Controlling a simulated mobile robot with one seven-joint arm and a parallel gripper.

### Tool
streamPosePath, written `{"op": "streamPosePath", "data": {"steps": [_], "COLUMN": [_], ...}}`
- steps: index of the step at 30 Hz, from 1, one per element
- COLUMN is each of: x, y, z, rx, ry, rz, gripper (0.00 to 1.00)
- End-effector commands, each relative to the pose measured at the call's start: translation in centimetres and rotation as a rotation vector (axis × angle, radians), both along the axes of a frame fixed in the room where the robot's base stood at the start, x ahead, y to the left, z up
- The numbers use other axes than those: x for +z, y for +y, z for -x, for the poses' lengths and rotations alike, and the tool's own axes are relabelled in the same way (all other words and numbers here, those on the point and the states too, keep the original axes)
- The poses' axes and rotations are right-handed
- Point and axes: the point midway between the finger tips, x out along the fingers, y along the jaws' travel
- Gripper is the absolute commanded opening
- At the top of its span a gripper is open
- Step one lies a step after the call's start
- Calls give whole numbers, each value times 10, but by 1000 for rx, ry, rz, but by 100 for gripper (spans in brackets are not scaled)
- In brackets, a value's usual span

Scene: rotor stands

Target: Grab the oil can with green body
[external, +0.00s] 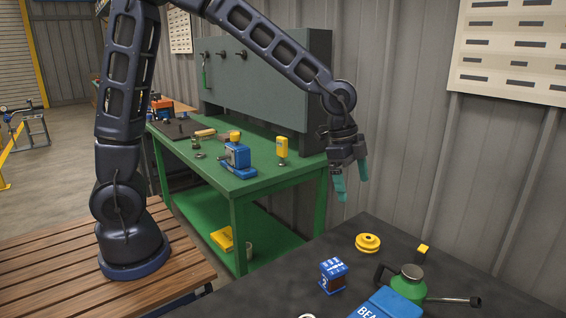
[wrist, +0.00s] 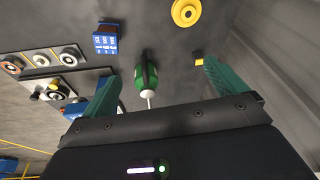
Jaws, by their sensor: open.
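The oil can (external: 408,284) has a green body, a pale cap, a dark handle and a long spout pointing right. It stands on the dark table at the lower right in the external view, partly hidden by a blue box. The green can (wrist: 141,84) also shows in the wrist view, between the fingers and ahead of them. My gripper (external: 350,186) is open and empty, with teal fingers pointing down, well above the table and back from the can. In the wrist view my gripper (wrist: 160,73) has its fingers wide apart.
On the dark table (external: 300,272) are a yellow pulley (external: 368,243), a small blue box (external: 333,275), a yellow block (external: 423,250) and a blue lettered box (external: 385,306) close to the can. A green workbench (external: 265,182) stands behind, and a corrugated wall rises beyond the table.

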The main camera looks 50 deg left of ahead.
Motion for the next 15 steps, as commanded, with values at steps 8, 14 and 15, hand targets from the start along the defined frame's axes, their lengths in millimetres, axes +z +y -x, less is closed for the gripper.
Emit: {"op": "streamPosePath", "data": {"steps": [8, 14, 15], "x": [-50, -73, -76], "y": [-93, -140, -145], "z": [6, 16, 17], "rx": [-224, -334, -347], "ry": [42, 59, 61], "rz": [67, 114, 120], "gripper": [97, 97, 97]}}
